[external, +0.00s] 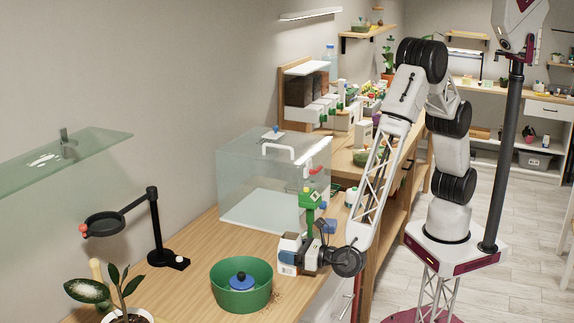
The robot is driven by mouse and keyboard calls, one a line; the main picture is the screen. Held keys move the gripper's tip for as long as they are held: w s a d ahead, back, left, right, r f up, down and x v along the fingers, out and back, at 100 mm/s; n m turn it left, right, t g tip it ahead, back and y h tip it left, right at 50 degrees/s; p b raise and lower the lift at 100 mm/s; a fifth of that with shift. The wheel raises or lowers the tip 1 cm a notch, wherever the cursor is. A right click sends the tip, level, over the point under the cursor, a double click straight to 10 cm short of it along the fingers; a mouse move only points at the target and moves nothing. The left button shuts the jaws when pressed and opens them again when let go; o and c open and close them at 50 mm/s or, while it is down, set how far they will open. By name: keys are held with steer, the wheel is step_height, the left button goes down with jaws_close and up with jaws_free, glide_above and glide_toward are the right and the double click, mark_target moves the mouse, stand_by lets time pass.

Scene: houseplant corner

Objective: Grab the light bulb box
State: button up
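A small white box with blue and orange marks (289,249), which may be the light bulb box, is at the table's front edge, right of the green bowl. My gripper (309,257) reaches in from the right at low height, right up against this box. The fingers are small and partly hidden, so I cannot tell whether they are around the box or only beside it, or whether the box rests on the table.
A green bowl with a blue knob-like piece (229,296) stands left of the box. A green upright object (307,207) is just behind my gripper. A clear glass case (248,172) stands behind. A black magnifier stand (156,230) and a potted plant (119,288) are on the left.

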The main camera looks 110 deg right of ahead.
steer(key=shift+c, duration=0.9)
steer(key=shift+r, duration=0.1)
step_height(320, 180, up, 10)
stand_by(0.4)
stand_by(0.3)
